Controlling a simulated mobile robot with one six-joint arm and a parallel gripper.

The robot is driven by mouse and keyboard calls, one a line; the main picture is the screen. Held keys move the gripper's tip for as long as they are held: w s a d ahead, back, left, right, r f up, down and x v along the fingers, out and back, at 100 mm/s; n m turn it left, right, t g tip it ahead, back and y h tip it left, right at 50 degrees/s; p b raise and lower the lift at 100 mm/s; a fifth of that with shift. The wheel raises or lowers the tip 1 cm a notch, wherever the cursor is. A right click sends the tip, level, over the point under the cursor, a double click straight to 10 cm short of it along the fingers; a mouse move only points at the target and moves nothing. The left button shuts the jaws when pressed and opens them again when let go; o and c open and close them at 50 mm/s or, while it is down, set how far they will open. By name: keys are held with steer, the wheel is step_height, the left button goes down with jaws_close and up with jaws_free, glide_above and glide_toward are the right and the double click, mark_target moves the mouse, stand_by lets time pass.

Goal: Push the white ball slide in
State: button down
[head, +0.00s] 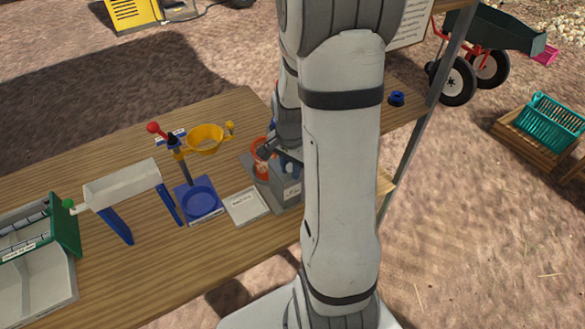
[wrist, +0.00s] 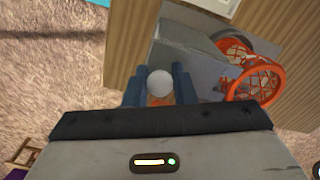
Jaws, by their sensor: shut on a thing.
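In the wrist view my gripper (wrist: 160,72) has its two blue fingers on either side of the white ball (wrist: 159,83). The fingers are shut on the ball. The ball is at the near end of a grey block-shaped device (wrist: 195,48). The rod behind the ball is hidden. In the head view the grey device (head: 283,192) stands at the table's right part, and my gripper (head: 289,160) is just behind it. The ball is hidden there by my arm.
An orange net basket (wrist: 254,82) is right beside the fingers. On the wooden table (head: 130,145) stand a yellow funnel stand (head: 205,139), a blue round tray (head: 201,203), a white chute (head: 122,187) and a green-sided bin (head: 66,227). A shelf post (head: 405,165) rises to the right.

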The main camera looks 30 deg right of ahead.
steer(key=shift+w, duration=2.25)
steer(key=shift+r, duration=0.1)
steer(key=c, duration=1.1)
jaws_free()
steer(key=shift+a, duration=0.1)
steer(key=shift+r+p, duration=1.9)
steer(key=shift+r, duration=1.05)
